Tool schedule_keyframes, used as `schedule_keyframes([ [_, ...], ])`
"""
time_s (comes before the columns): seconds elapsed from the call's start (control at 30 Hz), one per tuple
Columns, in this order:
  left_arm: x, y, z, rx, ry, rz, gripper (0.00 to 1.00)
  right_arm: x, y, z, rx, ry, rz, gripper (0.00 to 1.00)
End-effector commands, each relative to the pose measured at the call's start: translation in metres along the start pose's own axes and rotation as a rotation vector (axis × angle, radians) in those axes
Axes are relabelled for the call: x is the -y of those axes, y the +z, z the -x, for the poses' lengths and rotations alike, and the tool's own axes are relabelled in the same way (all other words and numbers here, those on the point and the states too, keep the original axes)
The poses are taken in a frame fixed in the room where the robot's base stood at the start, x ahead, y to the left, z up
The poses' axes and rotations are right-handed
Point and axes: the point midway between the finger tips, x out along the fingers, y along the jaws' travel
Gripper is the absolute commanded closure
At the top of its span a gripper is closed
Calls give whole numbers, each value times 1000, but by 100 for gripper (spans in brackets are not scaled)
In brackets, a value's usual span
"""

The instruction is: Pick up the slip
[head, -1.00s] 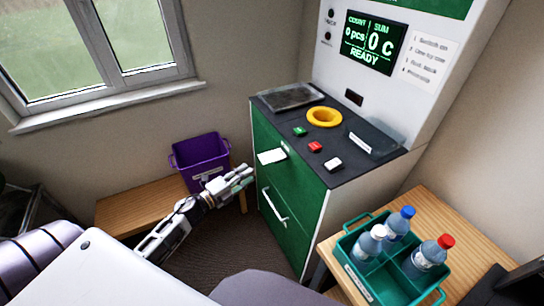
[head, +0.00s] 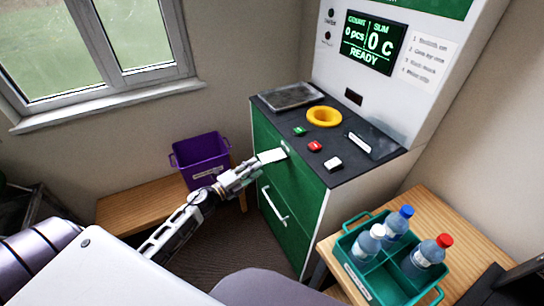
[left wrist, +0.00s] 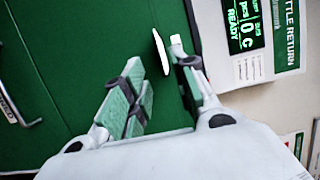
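The white slip (head: 271,156) sticks out of the green front of the bottle return machine, near its top edge. In the left wrist view the slip (left wrist: 160,54) shows as a thin white strip, almost edge-on. My left gripper (head: 254,164) is at the outer end of the slip. In the left wrist view my left gripper (left wrist: 163,72) is open, one finger on each side of the slip, with a visible gap on the left side. Whether the right finger touches it I cannot tell. My right gripper is not in view.
The machine's dark top (head: 345,175) holds a yellow ring (head: 324,116) and several buttons. A drawer handle (head: 275,205) sits below the slip. A purple bin (head: 203,162) stands on a wooden bench at the left. A teal crate (head: 355,283) holds three bottles at the lower right.

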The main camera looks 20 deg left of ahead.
Motion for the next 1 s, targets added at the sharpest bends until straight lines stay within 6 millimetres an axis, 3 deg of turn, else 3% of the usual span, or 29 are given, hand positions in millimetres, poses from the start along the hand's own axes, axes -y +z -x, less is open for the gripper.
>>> schedule_keyframes([
  [0.27,3,-2,-10,0,-2,1,72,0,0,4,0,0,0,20],
  [0.7,5,-7,-45,0,-2,0,72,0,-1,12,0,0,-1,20],
  [1.0,4,-7,-52,0,-1,0,72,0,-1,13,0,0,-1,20],
])
